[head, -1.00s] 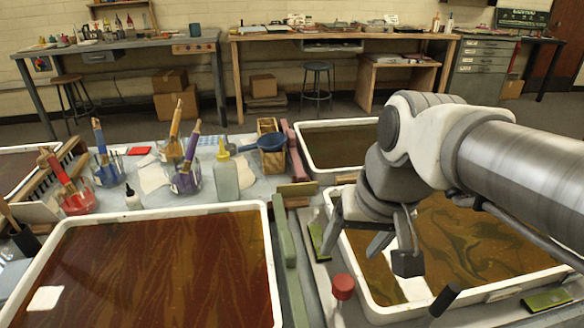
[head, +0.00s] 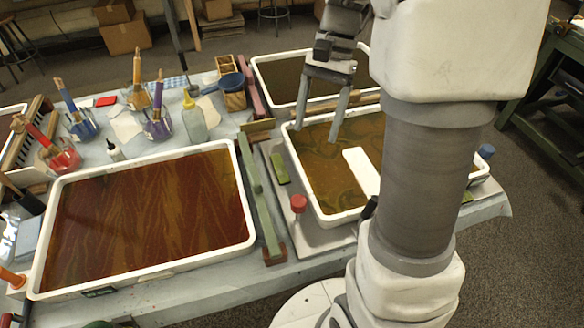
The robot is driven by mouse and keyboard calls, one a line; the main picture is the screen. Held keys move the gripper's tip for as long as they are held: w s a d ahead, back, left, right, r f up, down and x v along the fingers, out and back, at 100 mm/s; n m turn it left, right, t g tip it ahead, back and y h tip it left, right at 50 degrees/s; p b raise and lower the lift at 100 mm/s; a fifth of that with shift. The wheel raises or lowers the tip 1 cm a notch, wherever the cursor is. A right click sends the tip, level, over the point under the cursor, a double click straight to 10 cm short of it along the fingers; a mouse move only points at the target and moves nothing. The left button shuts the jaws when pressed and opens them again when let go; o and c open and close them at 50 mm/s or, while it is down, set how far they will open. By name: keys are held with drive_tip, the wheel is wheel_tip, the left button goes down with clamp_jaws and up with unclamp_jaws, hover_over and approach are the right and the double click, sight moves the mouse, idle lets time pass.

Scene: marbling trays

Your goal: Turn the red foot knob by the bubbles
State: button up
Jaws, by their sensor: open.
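The red foot knob (head: 298,203) stands upright at the near left corner of the right-hand marbling tray (head: 318,216), on a grey base plate (head: 318,237). A green strip (head: 279,168), which looks like a bubble level, lies on the plate just behind the knob. A second green strip (head: 467,197) shows partly at the right, beside my arm. My gripper (head: 316,131) is open and empty, its fingers pointing down over the back left part of this tray. It is apart from the knob, which is farther toward the front. My arm hides the tray's right part.
A green rail (head: 258,198) stands left of the knob, then a large tray of red-brown liquid (head: 245,245). A black knob (head: 369,207) is at the tray's front, and a blue knob (head: 486,151) at its right. Jars with brushes (head: 158,122) stand at the back left.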

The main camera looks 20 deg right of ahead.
sight(299, 200)
drive_tip(key=b+x, duration=0.5)
drive_tip(key=x, duration=1.2)
drive_tip(key=shift+r, duration=0.1)
clamp_jaws()
